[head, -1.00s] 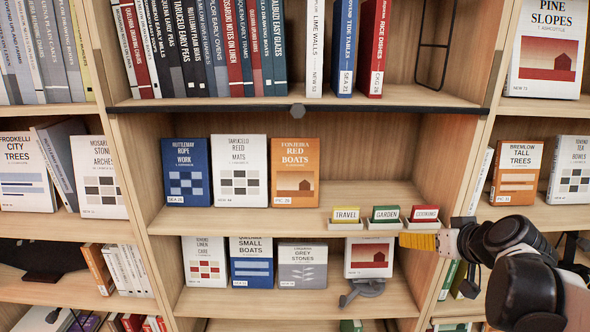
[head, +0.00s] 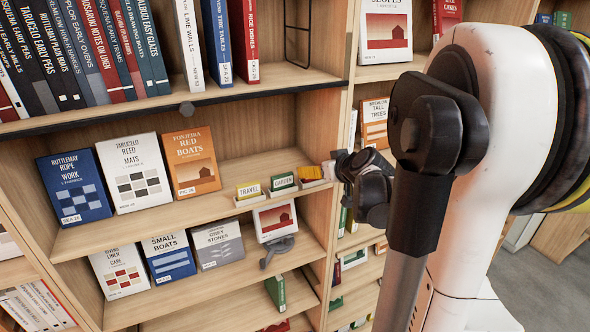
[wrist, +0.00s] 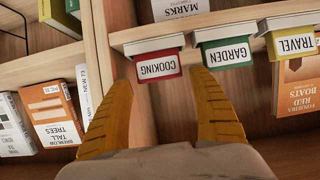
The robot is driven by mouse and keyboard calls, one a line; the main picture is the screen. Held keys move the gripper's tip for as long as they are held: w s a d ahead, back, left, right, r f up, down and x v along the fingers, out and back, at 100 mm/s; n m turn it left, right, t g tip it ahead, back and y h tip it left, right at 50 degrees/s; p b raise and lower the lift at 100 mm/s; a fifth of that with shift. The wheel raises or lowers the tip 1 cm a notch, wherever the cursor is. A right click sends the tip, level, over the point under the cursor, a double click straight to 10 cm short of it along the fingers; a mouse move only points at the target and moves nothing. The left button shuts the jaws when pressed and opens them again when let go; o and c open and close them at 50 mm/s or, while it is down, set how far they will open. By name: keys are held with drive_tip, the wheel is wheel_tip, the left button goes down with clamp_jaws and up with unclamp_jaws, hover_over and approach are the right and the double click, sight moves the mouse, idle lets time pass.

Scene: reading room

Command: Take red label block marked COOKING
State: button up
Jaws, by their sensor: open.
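The red block marked COOKING (wrist: 157,66) stands in a white holder at the end of a row of label blocks. It appears upside down in the wrist view. My gripper (wrist: 161,80) is open, with its yellow fingertips at either side of the red block and a gap to each side. I cannot tell how far the tips reach past its face. In the head view my gripper (head: 312,173) hides the red block at the right end of the row. The green GARDEN block (head: 283,181) and yellow TRAVEL block (head: 249,189) stand beside it.
The GARDEN block (wrist: 227,53) is close beside one fingertip. The shelf's upright panel (head: 320,125) is close to my gripper. Orange RED BOATS (head: 191,163) and other books stand left of the blocks. A grey stand with a book (head: 275,220) is below.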

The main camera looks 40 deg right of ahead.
drive_tip(key=x, duration=0.2)
drive_tip(key=shift+w+d+f, duration=0.1)
drive_tip(key=shift+w, duration=0.25)
drive_tip(key=shift+s, duration=0.15)
drive_tip(key=c, duration=0.9)
drive_tip(key=shift+c, duration=0.2)
drive_tip(key=shift+a+r+b, duration=0.25)
drive_tip(key=shift+r+b, duration=0.05)
drive_tip(key=shift+r, duration=0.15)
drive_tip(key=r, duration=0.6)
drive_tip(key=shift+w+a+r, duration=0.1)
drive_tip(key=shift+w+a, duration=0.2)
drive_tip(key=shift+a, duration=0.1)
drive_tip(key=w+a+b, duration=0.1)
drive_tip(key=w+a, duration=0.3)
drive_tip(key=a, duration=0.4)
drive_tip(key=w+a+b, duration=0.2)
drive_tip(key=w+a, duration=0.2)
drive_tip(key=a, duration=0.4)
drive_tip(key=shift+w+a, duration=0.3)
drive_tip(key=shift+a, duration=0.05)
